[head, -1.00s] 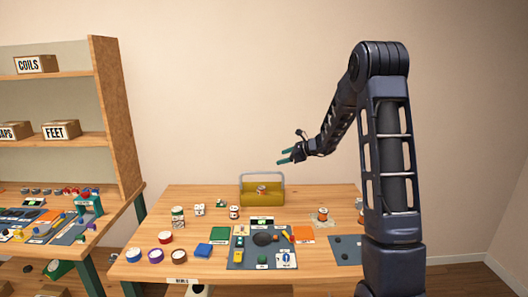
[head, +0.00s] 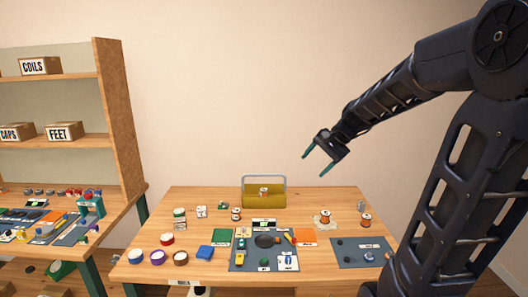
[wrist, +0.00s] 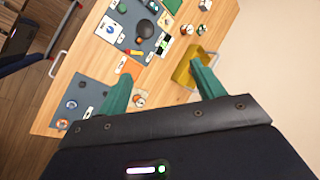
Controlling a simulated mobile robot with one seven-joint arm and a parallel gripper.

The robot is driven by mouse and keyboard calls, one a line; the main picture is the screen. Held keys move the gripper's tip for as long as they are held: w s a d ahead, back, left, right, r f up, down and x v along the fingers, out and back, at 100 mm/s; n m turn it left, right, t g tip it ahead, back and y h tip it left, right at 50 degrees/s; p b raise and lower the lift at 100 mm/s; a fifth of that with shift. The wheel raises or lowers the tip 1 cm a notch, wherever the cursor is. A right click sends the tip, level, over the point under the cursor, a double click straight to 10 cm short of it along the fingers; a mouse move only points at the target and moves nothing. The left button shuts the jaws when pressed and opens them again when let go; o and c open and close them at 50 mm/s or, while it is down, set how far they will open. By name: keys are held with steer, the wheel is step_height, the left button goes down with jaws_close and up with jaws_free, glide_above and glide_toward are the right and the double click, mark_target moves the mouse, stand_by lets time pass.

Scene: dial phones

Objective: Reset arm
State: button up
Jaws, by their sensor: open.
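My gripper (head: 316,162) is high in the air above the back right of the wooden table (head: 150,271) in the head view. Its two green fingers are spread apart with nothing between them. In the wrist view the open fingers (wrist: 163,88) reach out over the table, well above it. My dark arm bends in from the right side of the head view.
A yellow toolbox (head: 258,200) with a grey handle stands at the table's back. Grey mats (head: 240,262), copper spools (head: 366,219) and several tape rolls (head: 157,257) lie on the table. A shelf (head: 120,120) with labelled boxes stands left. The air around the gripper is clear.

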steer(key=s+d+n+h, duration=0.3)
steer(key=s+d, duration=0.2)
steer(key=s, duration=0.4)
steer(key=s+d+n+t+h, duration=0.1)
steer(key=s+d+n+h, duration=0.2)
steer(key=s, duration=0.5)
steer(key=shift+s+d+f+n+t, duration=0.4)
steer(key=shift+d+n, duration=0.2)
steer(key=shift+d, duration=0.55)
